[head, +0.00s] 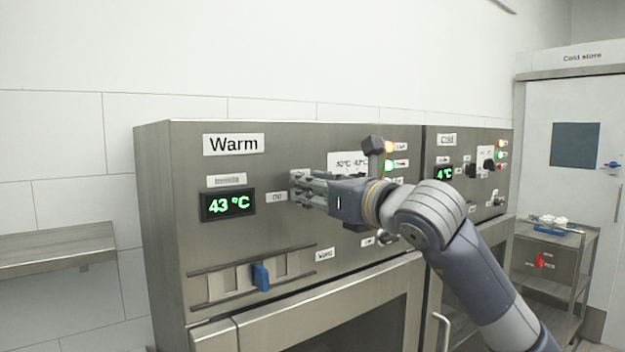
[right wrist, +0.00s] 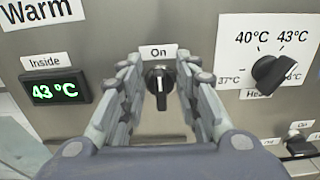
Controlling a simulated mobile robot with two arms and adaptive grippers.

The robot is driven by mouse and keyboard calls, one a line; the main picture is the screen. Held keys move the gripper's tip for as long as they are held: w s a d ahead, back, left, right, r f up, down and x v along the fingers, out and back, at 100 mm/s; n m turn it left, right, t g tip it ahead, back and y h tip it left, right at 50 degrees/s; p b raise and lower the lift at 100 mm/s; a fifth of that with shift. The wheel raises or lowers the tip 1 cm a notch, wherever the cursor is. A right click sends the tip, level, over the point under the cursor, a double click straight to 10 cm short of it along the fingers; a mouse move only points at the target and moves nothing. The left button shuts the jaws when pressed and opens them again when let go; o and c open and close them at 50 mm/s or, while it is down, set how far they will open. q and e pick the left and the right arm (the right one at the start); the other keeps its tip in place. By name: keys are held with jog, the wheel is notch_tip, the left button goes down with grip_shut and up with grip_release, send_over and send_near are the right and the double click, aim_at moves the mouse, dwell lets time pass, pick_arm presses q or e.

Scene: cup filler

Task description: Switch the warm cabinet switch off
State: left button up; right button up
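The warm cabinet (head: 165,220) stands in the middle of the head view, with a "Warm" sign on its panel. Its switch (right wrist: 160,82) is a black knob with a white pointer under an "On" label (right wrist: 158,52) in the right wrist view. The pointer stands upright, towards "On". My right gripper (head: 302,188) is at the panel and hides the switch in the head view. In the right wrist view its fingers (right wrist: 158,92) are open, one on each side of the knob, with gaps visible. My left gripper is not in view.
A green display (head: 228,204) reads 43 °C left of the switch. A heat knob (right wrist: 272,72) sits to the right. A blue slider handle (head: 261,276) is lower on the panel. The cold cabinet (head: 470,152) adjoins on the right. A wall shelf (head: 55,250) is at left.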

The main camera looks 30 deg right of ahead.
grip_shut()
dwell(0.4)
jog(key=n+b, duration=0.1)
jog(key=n, duration=0.1)
jog(key=n+b, duration=0.1)
jog(key=n, duration=0.1)
jog(key=a+n+b, duration=0.1)
jog(key=n+b, duration=0.1)
jog(key=n, duration=0.1)
jog(key=shift+f, duration=0.25)
jog(key=n+b, duration=0.1)
jog(key=n, duration=0.2)
jog(key=f+n+b, duration=0.1)
jog(key=n, duration=0.3)
jog(key=n+b, duration=0.1)
jog(key=n, duration=0.2)
jog(key=shift+s+a+f+n, duration=0.1)
jog(key=shift+a+f+n, duration=0.05)
jog(key=shift+a+n, duration=0.25)
grip_release()
